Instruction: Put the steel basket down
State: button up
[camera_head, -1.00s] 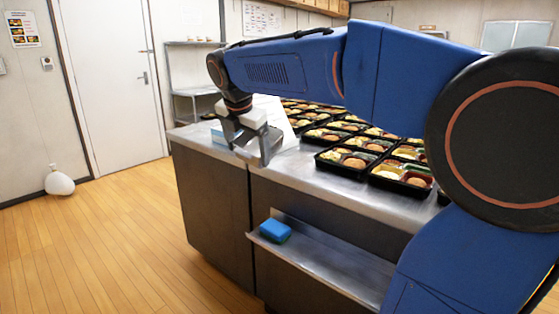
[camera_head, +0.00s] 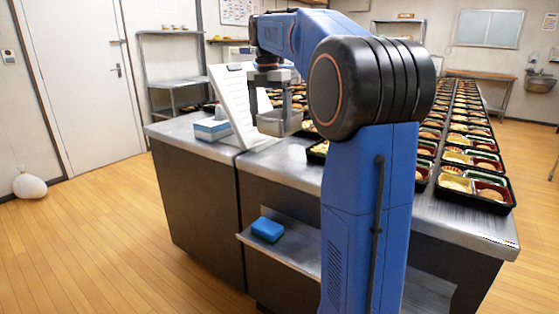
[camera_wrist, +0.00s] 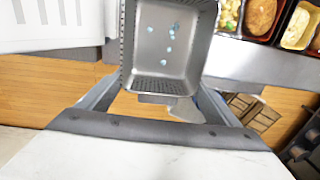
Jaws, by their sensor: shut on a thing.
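The steel basket (camera_head: 279,123) is a small grey metal bin.
A tilted white panel (camera_head: 238,104) and a blue-and-white box (camera_head: 211,128) stand left of the basket. Filled bento trays (camera_head: 455,183) cover the counter to the right. A blue block (camera_head: 268,229) lies on the lower shelf (camera_head: 300,252). A white bag (camera_head: 29,186) is on the floor.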

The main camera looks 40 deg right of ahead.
jog(key=shift+f, duration=4.85)
jog(key=shift+f, duration=0.1)
jog(key=o, duration=1.3)
jog(key=r, duration=1.1)
jog(key=w+r, duration=0.1)
jog(key=r, duration=0.5)
jog(key=shift+r, duration=0.15)
jog(key=shift+a, duration=0.1)
